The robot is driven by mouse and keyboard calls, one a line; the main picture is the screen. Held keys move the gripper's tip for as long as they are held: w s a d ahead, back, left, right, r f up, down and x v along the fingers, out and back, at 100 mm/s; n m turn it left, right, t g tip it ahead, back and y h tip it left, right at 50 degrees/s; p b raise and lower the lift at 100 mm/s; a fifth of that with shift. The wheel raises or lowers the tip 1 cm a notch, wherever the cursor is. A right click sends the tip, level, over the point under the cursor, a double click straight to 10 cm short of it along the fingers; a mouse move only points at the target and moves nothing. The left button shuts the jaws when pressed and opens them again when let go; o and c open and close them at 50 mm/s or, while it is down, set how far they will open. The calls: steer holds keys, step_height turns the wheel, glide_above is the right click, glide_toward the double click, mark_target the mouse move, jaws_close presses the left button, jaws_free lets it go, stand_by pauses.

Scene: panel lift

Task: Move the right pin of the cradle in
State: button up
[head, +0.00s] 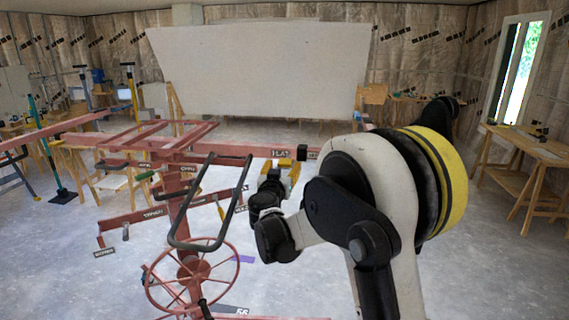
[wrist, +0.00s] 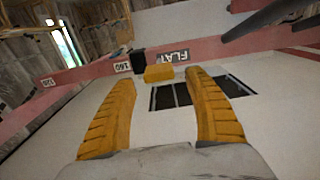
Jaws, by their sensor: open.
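The red panel lift has a cradle frame (head: 150,137) at upper left of centre. Its long red bar (head: 250,150) runs to the right behind my arm, with labels reading FLAT and 160. A black knob (head: 302,152) stands by the labels; the wrist view shows it too (wrist: 138,61). A small yellow block (wrist: 159,73) sits beside it, below FLAT. I cannot tell which of these is the right pin. My gripper (wrist: 160,92) is open and empty, its yellow fingers apart, pointing at the block from the near side. My arm hides part of the bar's right end.
The lift's handwheel (head: 193,275) and black looped handle (head: 212,200) stand left of my gripper. A large pale panel (head: 260,70) stands behind. Sawhorse tables (head: 535,150) line the right. A dark slotted patch (wrist: 180,95) shows between my fingers.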

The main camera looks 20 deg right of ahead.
mark_target(284, 164)
steer(key=shift+x, duration=1.85)
